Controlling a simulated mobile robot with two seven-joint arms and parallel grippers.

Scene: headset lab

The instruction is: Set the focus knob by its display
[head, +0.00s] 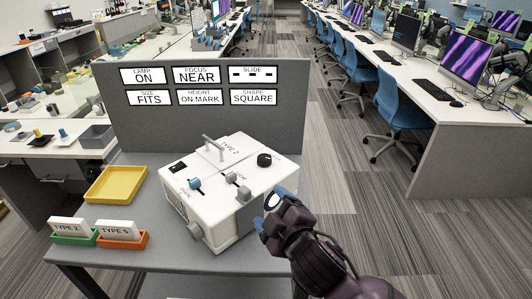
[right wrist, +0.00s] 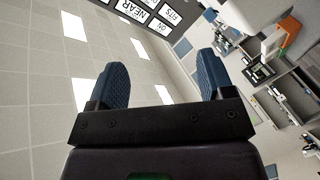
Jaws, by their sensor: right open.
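The white machine (head: 222,185) marked TYPE 2 stands on the grey table. A round black knob (head: 264,159) sits on its top at the right; its own label is not readable. The focus display (head: 197,75) on the grey panel reads FOCUS NEAR. My right gripper (head: 274,199) is just right of the machine's front right side, apart from the black knob. In the right wrist view its two blue fingers (right wrist: 163,80) are spread with nothing between them. My left gripper is not in view.
The panel's other displays read LAMP ON, SIZE FITS, HEIGHT ON MARK, SHAPE SQUARE and SLIDE with dashes. A yellow tray (head: 117,185), a green bin (head: 73,235) and an orange bin (head: 122,239) are left of the machine. Slider knobs (head: 195,183) and a handle (head: 214,146) stick up from its top.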

